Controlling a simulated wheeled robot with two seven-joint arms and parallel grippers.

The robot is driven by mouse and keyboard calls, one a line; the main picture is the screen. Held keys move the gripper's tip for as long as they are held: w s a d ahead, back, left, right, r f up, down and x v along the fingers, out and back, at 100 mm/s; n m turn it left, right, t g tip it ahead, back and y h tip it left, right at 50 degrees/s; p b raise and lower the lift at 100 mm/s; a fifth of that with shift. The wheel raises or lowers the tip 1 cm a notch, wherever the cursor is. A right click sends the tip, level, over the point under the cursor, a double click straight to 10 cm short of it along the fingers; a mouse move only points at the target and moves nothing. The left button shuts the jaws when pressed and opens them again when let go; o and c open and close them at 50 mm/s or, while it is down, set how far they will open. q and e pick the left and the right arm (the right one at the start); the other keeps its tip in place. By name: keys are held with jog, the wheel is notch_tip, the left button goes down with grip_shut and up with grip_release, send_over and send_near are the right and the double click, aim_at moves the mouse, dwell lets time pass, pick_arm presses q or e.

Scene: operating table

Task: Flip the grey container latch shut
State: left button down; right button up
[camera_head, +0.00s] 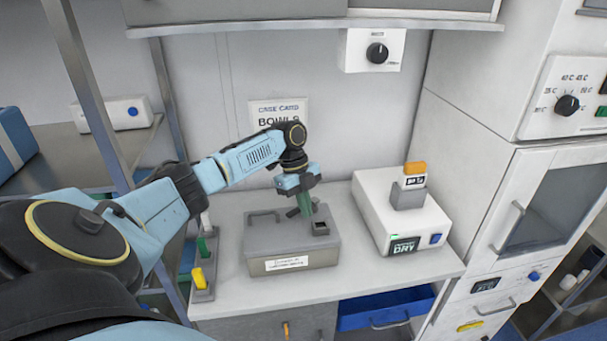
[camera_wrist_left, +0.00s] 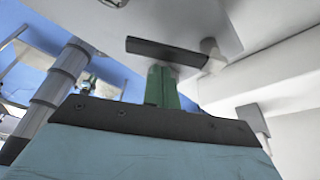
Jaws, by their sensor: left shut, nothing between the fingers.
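The grey container (camera_head: 290,257) stands on the white counter with its lid down and a paper label on its front. A small dark latch piece (camera_head: 320,229) shows at the right of the lid; whether it is shut is too small to tell. My left gripper (camera_head: 306,210) is over the right part of the lid, its green fingers pointing down just behind the latch piece. The fingers are shut and empty; I cannot tell whether they touch the container. In the left wrist view the green fingers (camera_wrist_left: 161,88) reach toward a dark bar (camera_wrist_left: 165,50) that I cannot identify surely. My right gripper is not in view.
A white dryer box (camera_head: 395,215) with an orange-topped holder stands right of the container. A rack with green and yellow handles (camera_head: 203,279) is at its left. A blue drawer (camera_head: 385,310) is open below the counter. The counter's front strip is clear.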

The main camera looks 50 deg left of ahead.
pick_arm(q)
jog(key=d+p, duration=0.3)
jog(key=shift+s+d+r, duration=0.1)
jog(key=shift+d+r, duration=0.2)
jog(key=shift+d, duration=0.1)
jog(key=b+v, duration=0.2)
jog(key=v, duration=0.7)
jog(key=shift+a+r, duration=0.25)
jog(key=shift+a, duration=0.05)
